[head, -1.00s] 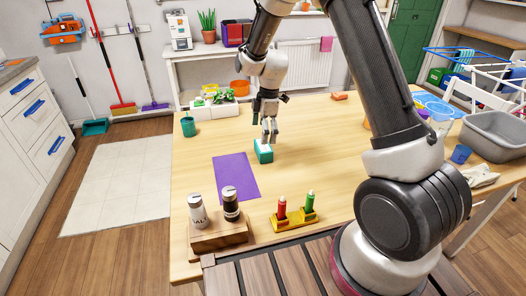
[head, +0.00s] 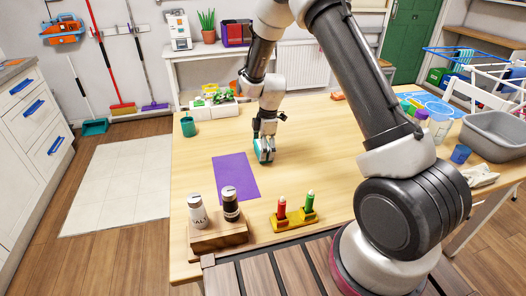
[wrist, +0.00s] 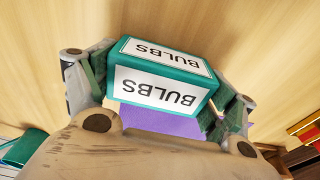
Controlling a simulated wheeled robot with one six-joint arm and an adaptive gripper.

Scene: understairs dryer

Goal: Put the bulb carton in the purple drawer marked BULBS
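The bulb carton (wrist: 160,75) is a teal box with white labels reading BULBS, upside down in the wrist view. In the head view the carton (head: 262,155) is low at the tabletop, just beyond the purple mat, and partly hidden by my fingers. My gripper (head: 264,152) points down over it. In the wrist view my gripper (wrist: 158,95) has a finger close against each side of the carton, and it looks shut on it. I cannot tell whether the carton is clear of the table. No drawer marked BULBS is readable; a small purple and red unit (head: 237,34) stands on the back shelf.
The purple mat (head: 235,177) lies on the wooden table (head: 330,180). Salt and pepper shakers (head: 214,208) stand on a block in front, beside a yellow holder (head: 294,219) with red and green items. A teal cup (head: 188,126) is at left, a grey basin (head: 496,136) at right.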

